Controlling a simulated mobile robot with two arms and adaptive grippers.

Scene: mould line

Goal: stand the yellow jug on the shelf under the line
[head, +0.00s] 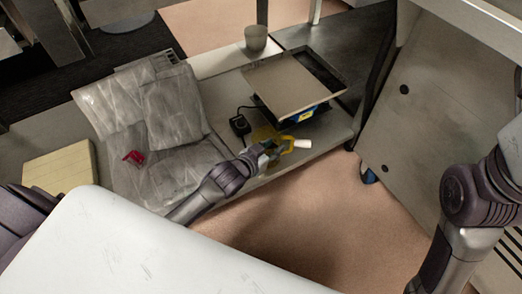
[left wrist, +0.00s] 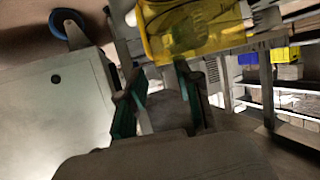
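The yellow jug (head: 262,134) is near the front edge of the low grey shelf (head: 326,133) in the head view, partly hidden by my left gripper (head: 277,152). A small white cylinder (head: 303,143) shows just right of it; I cannot tell whether it is part of the jug. In the left wrist view the see-through yellow jug (left wrist: 195,32) lies beyond the fingertips. The green-padded fingers of my left gripper (left wrist: 155,85) stand apart there, one overlapping the jug's edge; contact is unclear. My right arm shows at the right of the head view, its gripper out of frame.
A black device (head: 240,125), a cup (head: 256,38), grey sheeting (head: 175,110) with a red item (head: 134,157) and a yellowish block (head: 60,170) lie around. A wheeled cabinet (head: 440,90) stands right.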

